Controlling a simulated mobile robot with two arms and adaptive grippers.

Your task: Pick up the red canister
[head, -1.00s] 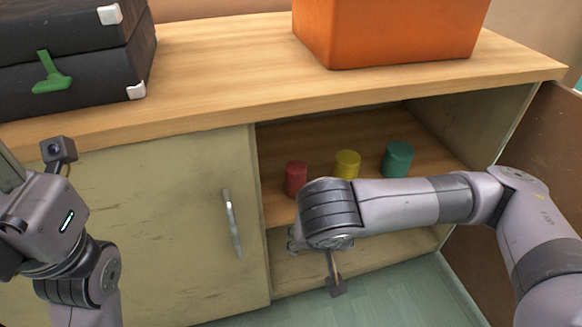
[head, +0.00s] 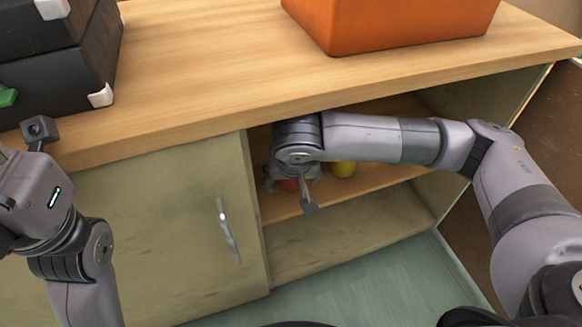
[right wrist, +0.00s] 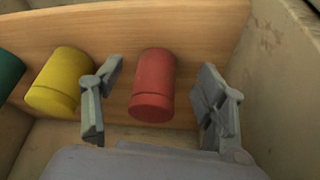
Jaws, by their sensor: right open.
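The red canister (right wrist: 153,84) stands on the cabinet's upper shelf. In the right wrist view it lies between the two spread fingers of my right gripper (right wrist: 160,78), with a gap on each side. The gripper is open and holds nothing. In the head view only a small part of the red canister (head: 289,185) shows below my right wrist, which covers the rest. My left gripper (head: 8,205) is at the left edge of the head view, outside the cabinet; its fingers cannot be made out.
A yellow canister (right wrist: 60,80) stands close beside the red one, outside the left finger. A teal canister (right wrist: 8,70) is farther left. The cabinet wall (right wrist: 282,90) is right of the gripper. The wooden top (head: 220,75) overhangs the shelf and bears an orange bin (head: 390,25).

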